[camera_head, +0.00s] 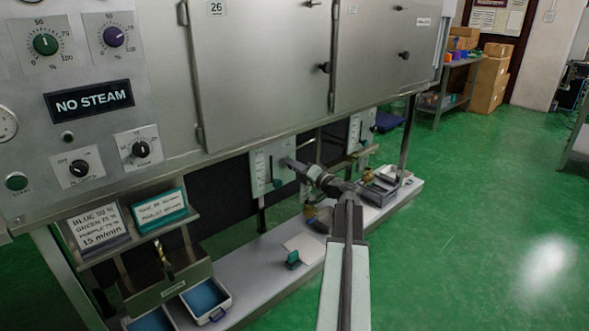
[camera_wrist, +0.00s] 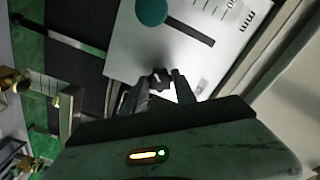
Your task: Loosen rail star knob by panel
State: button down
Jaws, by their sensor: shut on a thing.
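A pale rail panel (camera_head: 262,172) with a printed scale and slot hangs below the machine cabinet. It fills the upper middle of the wrist view (camera_wrist: 190,50), with a round teal knob (camera_wrist: 151,11) at its top. My gripper (camera_head: 291,165) reaches the panel's right side in the head view. In the wrist view my gripper (camera_wrist: 160,84) is shut on a small dark star knob (camera_wrist: 161,75), seen between the fingertips in front of the panel. The fingers hide part of this knob. In the head view I cannot make the star knob out.
A second scale panel (camera_head: 362,131) hangs farther right. Brass fittings (camera_wrist: 12,82) show at left in the wrist view. Green floor at right is open.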

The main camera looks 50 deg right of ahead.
dwell(0.3)
jog(key=c, duration=1)
grip_release()
jog(key=shift+w, duration=0.1)
jog(key=s, duration=0.8)
jog(key=shift+a, duration=0.35)
jog(key=shift+w, duration=0.1)
